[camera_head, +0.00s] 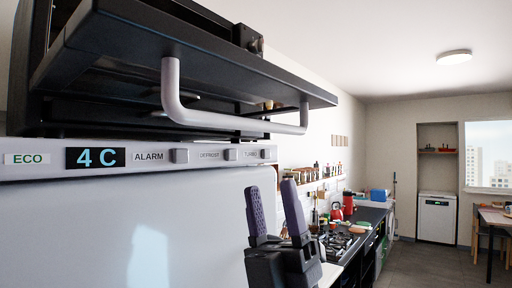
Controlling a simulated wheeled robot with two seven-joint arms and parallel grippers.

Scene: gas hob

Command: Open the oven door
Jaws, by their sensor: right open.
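A black oven (42,72) stands on top of a light fridge, close up at the upper left. Its black door (225,52) juts out from the front, tilted down to near horizontal, so I see its underside. The oven door is open. A pale grey bar handle (235,122) hangs below the door. My right gripper (270,188) has two purple fingers pointing up, spread apart with nothing between them. It is below the handle's right part, in front of the fridge, and does not touch the handle. My left gripper is not in view.
The fridge front (80,225) fills the lower left, with a control strip (215,155) of labels and buttons. A counter with a gas hob (340,243) runs along the wall behind. A white appliance (436,218) and a table (495,215) stand farther off.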

